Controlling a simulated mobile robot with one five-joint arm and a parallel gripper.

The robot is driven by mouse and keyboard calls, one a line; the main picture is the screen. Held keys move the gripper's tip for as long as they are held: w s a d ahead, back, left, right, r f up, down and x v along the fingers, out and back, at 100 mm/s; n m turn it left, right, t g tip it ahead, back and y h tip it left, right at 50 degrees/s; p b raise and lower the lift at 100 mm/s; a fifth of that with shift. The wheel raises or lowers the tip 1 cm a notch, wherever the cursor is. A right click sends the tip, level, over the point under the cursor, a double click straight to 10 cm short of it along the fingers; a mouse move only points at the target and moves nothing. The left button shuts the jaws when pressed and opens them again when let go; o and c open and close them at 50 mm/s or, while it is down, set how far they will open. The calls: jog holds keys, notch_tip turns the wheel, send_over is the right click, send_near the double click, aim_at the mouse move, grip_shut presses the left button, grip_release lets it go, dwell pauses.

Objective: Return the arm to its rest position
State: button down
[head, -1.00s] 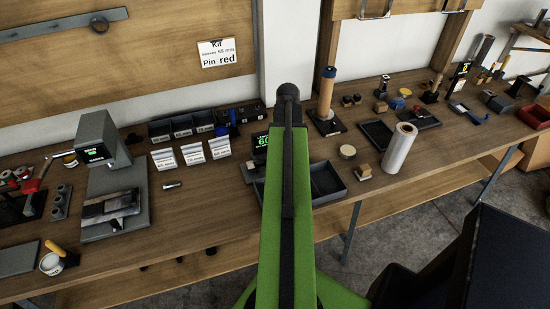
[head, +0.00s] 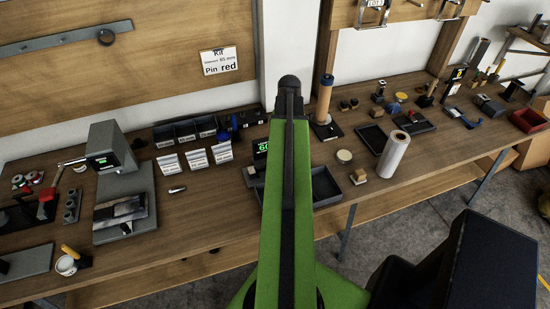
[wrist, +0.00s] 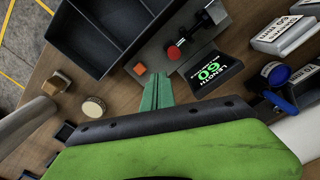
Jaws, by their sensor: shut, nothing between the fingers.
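My green arm rises through the middle of the head view, with its dark end over the bench; the fingers are hidden there. In the wrist view my gripper (wrist: 157,92) shows as two green fingers shut together, with nothing between them. A black display (wrist: 212,72) reading "LENGTH 60" lies just right of the fingers.
The wooden bench (head: 215,195) carries a grey press (head: 120,185), labelled white packets (head: 195,158), a dark divided tray (head: 325,186), a white roll (head: 393,155) and a tall tan cylinder (head: 324,100). A wall sign (head: 218,61) reads "Pin red".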

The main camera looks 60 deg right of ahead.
jog(key=shift+r, duration=0.3)
jog(key=w+a+n, duration=0.3)
jog(key=w+a, duration=0.7)
jog(key=a, duration=0.3)
jog(key=w+a+n, duration=0.4)
jog(key=w+a, duration=0.7)
jog(key=a, duration=0.3)
jog(key=a+n, duration=0.6)
jog(key=a, duration=1.7)
jog(key=shift+w+a, duration=0.15)
jog(key=shift+a, duration=0.15)
